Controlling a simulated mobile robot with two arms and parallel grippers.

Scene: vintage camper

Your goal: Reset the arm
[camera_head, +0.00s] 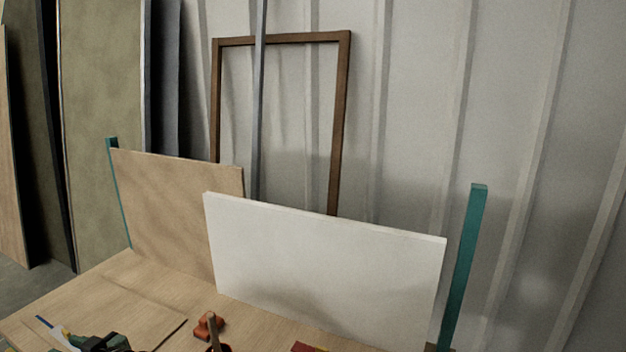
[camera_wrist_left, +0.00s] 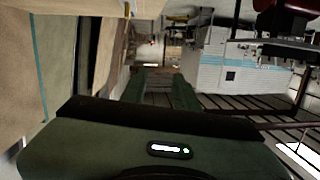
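My left gripper (camera_wrist_left: 158,80) shows in the left wrist view. Its dark green body (camera_wrist_left: 160,157) fills the bottom, with a small white light strip and a green light. Two dark green fingers reach away from the body with a gap between them. Nothing is visibly held in that gap. Neither gripper can be made out in the head view, and my right gripper shows in neither view.
A wooden worktop (camera_head: 155,290) carries a red tool (camera_head: 208,325) and a green and black item (camera_head: 100,342). A white panel (camera_head: 320,270), a wood panel (camera_head: 180,205) and a brown frame (camera_head: 341,120) stand behind. A teal post (camera_head: 465,265) is at right.

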